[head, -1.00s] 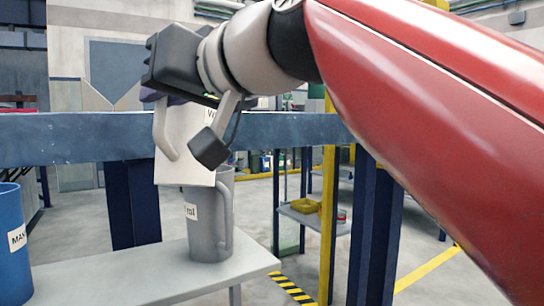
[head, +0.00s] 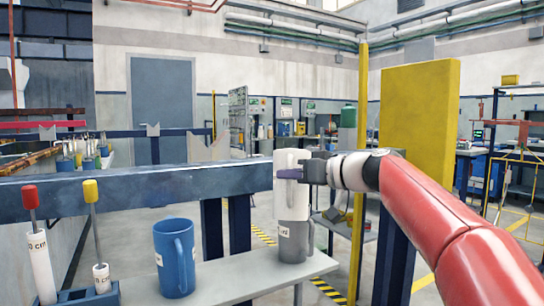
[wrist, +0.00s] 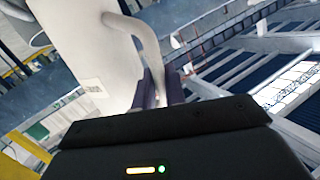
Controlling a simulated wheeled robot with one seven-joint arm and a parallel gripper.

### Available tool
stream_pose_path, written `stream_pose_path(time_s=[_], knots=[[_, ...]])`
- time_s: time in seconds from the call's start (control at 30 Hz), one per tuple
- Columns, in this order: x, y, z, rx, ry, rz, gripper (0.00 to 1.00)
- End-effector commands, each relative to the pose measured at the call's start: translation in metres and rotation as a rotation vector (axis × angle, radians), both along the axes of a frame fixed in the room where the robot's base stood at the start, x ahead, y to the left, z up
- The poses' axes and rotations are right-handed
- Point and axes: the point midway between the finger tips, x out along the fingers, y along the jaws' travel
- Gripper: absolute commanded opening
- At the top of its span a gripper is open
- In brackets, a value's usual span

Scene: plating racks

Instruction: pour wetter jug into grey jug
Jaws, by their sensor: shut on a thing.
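The white jug (head: 293,205), which I take for the wetter jug, is held by its handle in my gripper (head: 290,174). It looks close to upright. In the wrist view the white jug (wrist: 85,50) fills the upper left, with its handle between my purple fingers (wrist: 158,90). The grey jug (head: 296,247) stands upright on the light bench, with a white label facing left. The white jug overlaps the grey jug's top in the head view, so the grey rim is hidden. I cannot tell whether they touch. No liquid shows.
A blue jug (head: 175,260) stands on the bench (head: 228,280) to the left. A rack (head: 85,296) with red- and yellow-topped items is at far left. A blue-grey beam (head: 130,190) crosses behind. The bench between the jugs is clear.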

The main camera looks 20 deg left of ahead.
Motion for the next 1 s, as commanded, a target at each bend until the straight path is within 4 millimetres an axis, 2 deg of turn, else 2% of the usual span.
stream_pose_path(time_s=[0.13,0.57,1.0], knots=[[0.010,-0.003,-0.001,0.003,-0.005,-0.004,0.00],[0.009,-0.004,-0.004,0.004,-0.008,-0.003,0.00],[-0.008,-0.008,-0.002,0.038,-0.144,-0.003,0.00]])
